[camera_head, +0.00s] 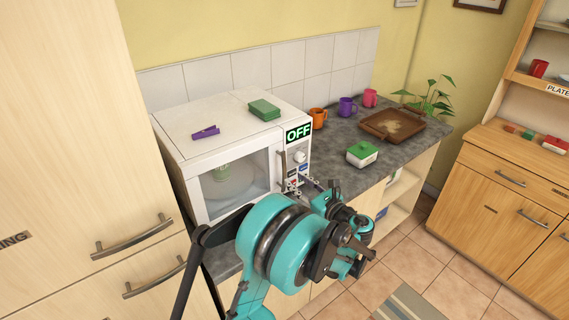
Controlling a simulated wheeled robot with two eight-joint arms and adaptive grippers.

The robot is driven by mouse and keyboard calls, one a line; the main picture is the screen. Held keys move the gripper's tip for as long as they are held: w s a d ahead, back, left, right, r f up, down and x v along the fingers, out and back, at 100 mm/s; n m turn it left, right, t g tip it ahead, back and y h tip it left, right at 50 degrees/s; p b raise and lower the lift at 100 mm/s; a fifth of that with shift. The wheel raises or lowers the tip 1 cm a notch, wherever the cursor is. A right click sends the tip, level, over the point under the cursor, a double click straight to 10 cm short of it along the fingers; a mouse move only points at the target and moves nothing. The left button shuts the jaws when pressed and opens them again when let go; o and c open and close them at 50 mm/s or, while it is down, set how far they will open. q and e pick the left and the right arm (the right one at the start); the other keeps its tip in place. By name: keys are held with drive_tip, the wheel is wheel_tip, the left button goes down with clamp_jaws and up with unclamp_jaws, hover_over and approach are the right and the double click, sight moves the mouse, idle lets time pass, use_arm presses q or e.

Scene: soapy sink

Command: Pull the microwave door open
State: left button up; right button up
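A dark upright door handle (283,163) is at the door's right edge, beside the control panel. My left gripper (305,184) is in front of the lower part of the panel, close to the handle's lower end. Its metal fingers are small and partly hidden by my teal arm, so I cannot tell whether they are open or touch the handle. A green-topped item shows through the glass. My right gripper is out of view.
A purple item (205,132) and a green box (264,110) lie on the microwave. A wooden cabinet (75,130) is at the left.

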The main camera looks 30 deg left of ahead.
sight(285, 169)
use_arm(q)
drive_tip(key=shift+y, duration=0.3)
drive_tip(key=x, duration=0.4)
drive_tip(key=b+x, duration=0.1)
drive_tip(key=x, duration=0.2)
drive_tip(key=shift+w+a+r, duration=0.1)
drive_tip(key=shift+w+a, duration=0.15)
drive_tip(key=shift+w, duration=0.1)
drive_tip(key=shift+m, duration=0.3)
clamp_jaws()
